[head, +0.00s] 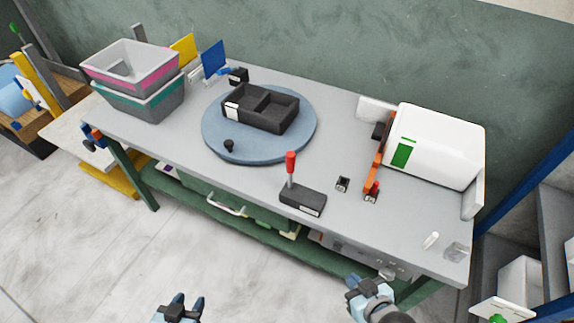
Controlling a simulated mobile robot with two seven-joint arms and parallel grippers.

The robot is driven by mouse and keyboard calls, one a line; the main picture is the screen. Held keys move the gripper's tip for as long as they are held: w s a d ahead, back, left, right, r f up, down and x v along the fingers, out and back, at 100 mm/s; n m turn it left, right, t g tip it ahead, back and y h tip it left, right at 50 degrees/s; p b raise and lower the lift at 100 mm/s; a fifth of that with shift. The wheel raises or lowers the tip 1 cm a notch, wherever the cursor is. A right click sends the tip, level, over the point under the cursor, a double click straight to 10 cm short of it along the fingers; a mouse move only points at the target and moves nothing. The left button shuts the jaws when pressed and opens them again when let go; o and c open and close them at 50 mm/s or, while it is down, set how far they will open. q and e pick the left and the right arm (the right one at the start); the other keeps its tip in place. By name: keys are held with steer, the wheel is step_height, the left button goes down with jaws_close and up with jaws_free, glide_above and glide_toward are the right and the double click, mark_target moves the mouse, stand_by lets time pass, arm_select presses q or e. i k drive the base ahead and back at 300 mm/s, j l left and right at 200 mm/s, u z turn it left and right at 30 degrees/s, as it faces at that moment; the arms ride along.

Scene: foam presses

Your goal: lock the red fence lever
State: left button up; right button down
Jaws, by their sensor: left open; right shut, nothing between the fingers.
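A lever with a red grip (291,162) stands roughly upright on a dark block (303,199) near the front edge of the grey table. An orange-red bar (375,165) stands to its right, beside a white rounded box. Which of these is the fence is not labelled legibly. My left gripper (183,303) is open and empty, low at the bottom edge, in front of the table. My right gripper (356,285) is shut and empty, in front of the table's front edge, below and right of the lever. Neither gripper touches the lever.
A blue round turntable (220,140) carries a black divided tray (285,117). Stacked grey bins (158,102) stand at the back left. The white box (440,145) with a green patch fills the right. A small dark block (342,185) sits right of the lever. The table's left front is clear.

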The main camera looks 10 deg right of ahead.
mark_target(289, 155)
steer(key=i+j+z, duration=0.1)
steer(key=j+z, duration=0.4)
steer(key=i+j+z, duration=0.1)
steer(key=j+z, duration=0.65)
steer(key=j, duration=1.2)
steer(key=k+j, duration=0.1)
steer(key=j, duration=0.45)
steer(key=k+j, duration=0.1)
steer(key=j, duration=0.45)
steer(key=j+z, duration=0.1)
steer(key=j, duration=0.45)
steer(key=k, duration=0.05)
